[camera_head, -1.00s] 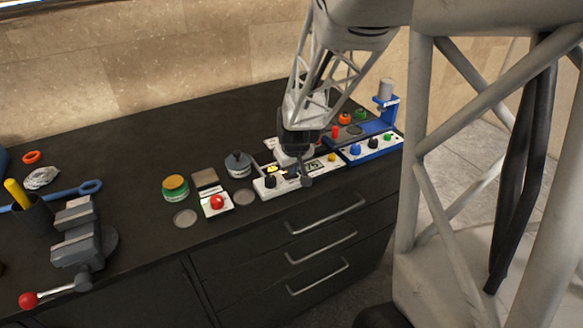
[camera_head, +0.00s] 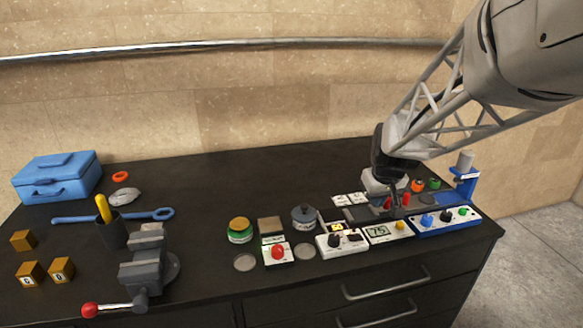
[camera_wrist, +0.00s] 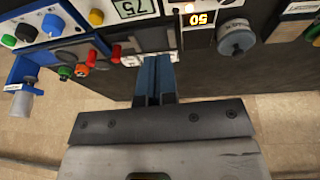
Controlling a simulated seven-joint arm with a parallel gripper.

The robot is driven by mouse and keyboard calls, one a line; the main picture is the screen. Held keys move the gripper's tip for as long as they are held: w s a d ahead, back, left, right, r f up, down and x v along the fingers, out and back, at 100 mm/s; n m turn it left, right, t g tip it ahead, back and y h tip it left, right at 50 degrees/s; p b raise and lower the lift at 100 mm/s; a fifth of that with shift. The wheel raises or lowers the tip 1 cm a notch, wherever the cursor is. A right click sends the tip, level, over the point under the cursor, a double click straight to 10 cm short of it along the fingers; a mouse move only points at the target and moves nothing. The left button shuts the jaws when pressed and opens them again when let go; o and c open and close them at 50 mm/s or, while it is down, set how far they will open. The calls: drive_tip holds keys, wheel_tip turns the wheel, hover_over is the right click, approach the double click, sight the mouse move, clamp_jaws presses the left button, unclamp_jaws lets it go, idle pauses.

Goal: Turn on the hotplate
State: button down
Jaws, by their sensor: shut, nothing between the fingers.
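Two white control panels stand side by side near the front edge, and labels do not show which is the hotplate's. One panel (camera_head: 328,243) has a black knob and a lit display reading 50; this display (camera_wrist: 201,19) also shows in the wrist view. The other panel (camera_head: 377,232) has a grey display reading 75 and a yellow button; its display (camera_wrist: 135,8) also shows in the wrist view. My gripper (camera_head: 396,207) is shut and empty, behind the 75 panel. Its closed blue-grey fingers (camera_wrist: 154,72) point toward a dark flat plate (camera_wrist: 157,39). I cannot tell whether they touch anything.
A white box with a red button (camera_head: 278,252) and a grey pot (camera_head: 304,216) are to the left. A blue stand (camera_head: 466,184) and a panel with coloured knobs (camera_head: 446,219) are to the right. The back middle of the bench is clear.

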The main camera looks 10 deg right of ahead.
drive_tip(key=shift+s+d+r, duration=0.15)
drive_tip(key=shift+s+r, duration=0.05)
drive_tip(key=shift+r, duration=0.4)
drive_tip(key=s+a+r, duration=0.2)
drive_tip(key=s+a, duration=0.7)
drive_tip(key=s, duration=0.2)
drive_tip(key=s+a+r, duration=0.2)
drive_tip(key=s+a, duration=0.7)
drive_tip(key=s, duration=0.2)
drive_tip(key=shift+a+g, duration=0.35)
drive_tip(key=shift+g, duration=0.05)
drive_tip(key=shift+r, duration=0.1)
